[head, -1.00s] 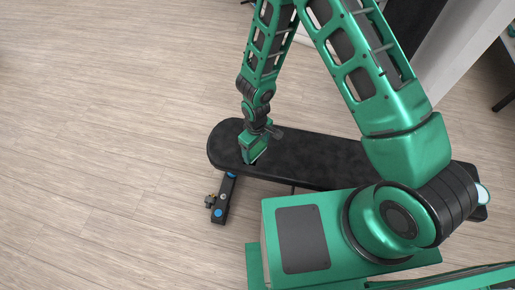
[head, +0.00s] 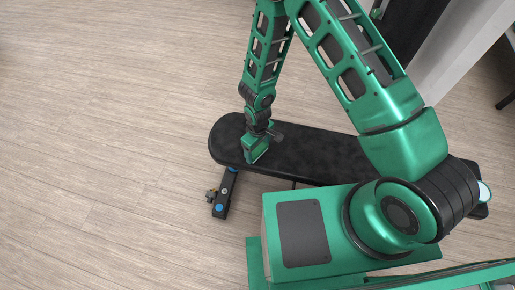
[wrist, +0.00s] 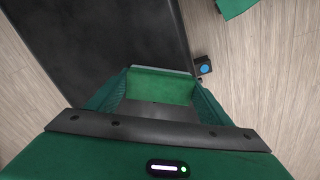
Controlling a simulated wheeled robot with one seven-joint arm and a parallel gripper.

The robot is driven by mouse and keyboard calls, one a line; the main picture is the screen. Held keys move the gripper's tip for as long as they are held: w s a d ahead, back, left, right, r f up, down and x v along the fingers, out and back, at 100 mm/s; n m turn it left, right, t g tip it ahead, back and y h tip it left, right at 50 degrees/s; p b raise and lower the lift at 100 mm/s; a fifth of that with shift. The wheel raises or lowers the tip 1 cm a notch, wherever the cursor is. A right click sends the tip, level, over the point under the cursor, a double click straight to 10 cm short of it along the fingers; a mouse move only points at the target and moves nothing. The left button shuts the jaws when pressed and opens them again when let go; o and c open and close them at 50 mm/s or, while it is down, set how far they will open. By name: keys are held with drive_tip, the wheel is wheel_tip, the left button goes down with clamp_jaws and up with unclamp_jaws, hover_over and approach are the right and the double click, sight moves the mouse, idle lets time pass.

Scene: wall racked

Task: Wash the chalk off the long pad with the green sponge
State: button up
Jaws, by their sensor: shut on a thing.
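The long pad (head: 320,158) is a black bench pad with a rounded left end. It also shows in the wrist view (wrist: 100,40). Faint grey mottling shows on its top; I cannot make out clear chalk marks. My gripper (head: 255,150) is over the left part of the pad, pointing down. In the wrist view my gripper (wrist: 160,80) is shut on the green sponge (wrist: 160,88), which sits between the fingers. The sponge's underside is hidden, so I cannot tell whether it touches the pad. My arm covers part of the pad's right end.
A black bench foot with blue caps (head: 224,195) sticks out in front of the pad's left end. A pale wall or post (head: 455,60) stands at the upper right beside a dark upright panel (head: 410,35). The wooden floor (head: 100,130) at left is clear.

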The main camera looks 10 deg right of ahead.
drive_tip(key=shift+f, duration=0.55)
idle(0.7)
drive_tip(key=shift+a, duration=0.1)
drive_tip(key=shift+w+a, duration=0.3)
drive_tip(key=shift+a, duration=0.45)
drive_tip(key=shift+w+a, duration=0.25)
drive_tip(key=shift+a, duration=0.5)
drive_tip(key=shift+d, duration=0.1)
drive_tip(key=shift+s+d+r, duration=0.1)
drive_tip(key=shift+s+d, duration=0.15)
drive_tip(key=shift+d, duration=0.5)
drive_tip(key=shift+s+d, duration=0.3)
drive_tip(key=shift+d, duration=0.45)
